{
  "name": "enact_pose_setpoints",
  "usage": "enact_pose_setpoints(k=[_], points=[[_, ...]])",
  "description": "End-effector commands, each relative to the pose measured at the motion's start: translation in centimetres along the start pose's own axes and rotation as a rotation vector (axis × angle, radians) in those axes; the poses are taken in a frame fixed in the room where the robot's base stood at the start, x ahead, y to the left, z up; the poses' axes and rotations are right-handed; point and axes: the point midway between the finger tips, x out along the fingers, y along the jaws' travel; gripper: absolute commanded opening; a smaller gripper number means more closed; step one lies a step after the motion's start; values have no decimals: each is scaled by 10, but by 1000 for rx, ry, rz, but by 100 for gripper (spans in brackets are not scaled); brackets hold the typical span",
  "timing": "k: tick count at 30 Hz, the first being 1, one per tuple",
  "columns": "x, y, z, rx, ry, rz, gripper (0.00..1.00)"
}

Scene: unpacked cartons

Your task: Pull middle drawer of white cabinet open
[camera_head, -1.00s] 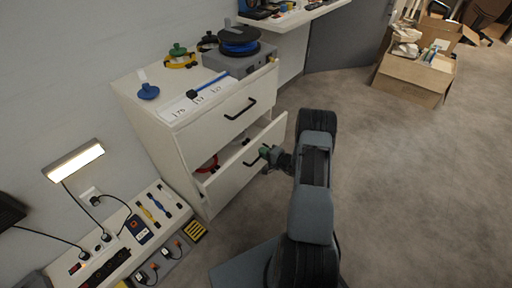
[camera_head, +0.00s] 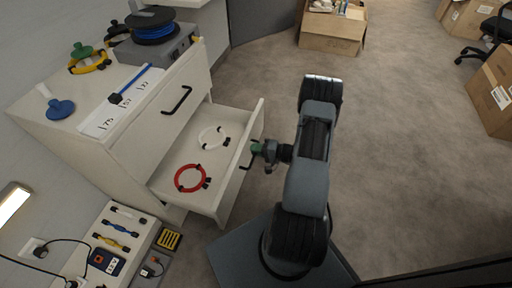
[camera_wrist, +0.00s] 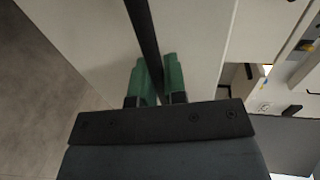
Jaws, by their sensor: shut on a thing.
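The white cabinet (camera_head: 92,128) stands against the wall at the left in the head view. Its middle drawer (camera_head: 228,190) is pulled well out, and a red ring (camera_head: 191,178) and a white ring (camera_head: 212,137) lie inside it. My gripper (camera_head: 257,149) is at the drawer front, at its black handle (camera_head: 246,158). In the wrist view, the green fingertips (camera_wrist: 160,80) stand on both sides of the black handle bar (camera_wrist: 143,30) and are shut on it. The drawer above, with its own black handle (camera_head: 177,100), is closed.
A grey device with a blue spool (camera_head: 153,34) and several small items stand on the cabinet top. A low bench (camera_head: 125,232) with tools and cables is at the lower left. Cartons (camera_head: 332,30) stand far off. The grey floor (camera_head: 400,150) right of my arm is clear.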

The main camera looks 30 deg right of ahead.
Motion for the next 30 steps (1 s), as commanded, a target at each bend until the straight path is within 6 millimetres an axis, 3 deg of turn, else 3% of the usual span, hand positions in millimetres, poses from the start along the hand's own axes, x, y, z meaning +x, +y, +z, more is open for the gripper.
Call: enact_pose_setpoints(k=[12,13,20,30], points=[[-1,0,0,-2,-5,0,0],[-1,0,0,-2,-5,0,14],[-2,0,0,-2,-3,0,36],[-8,0,0,-1,-2,0,37]])
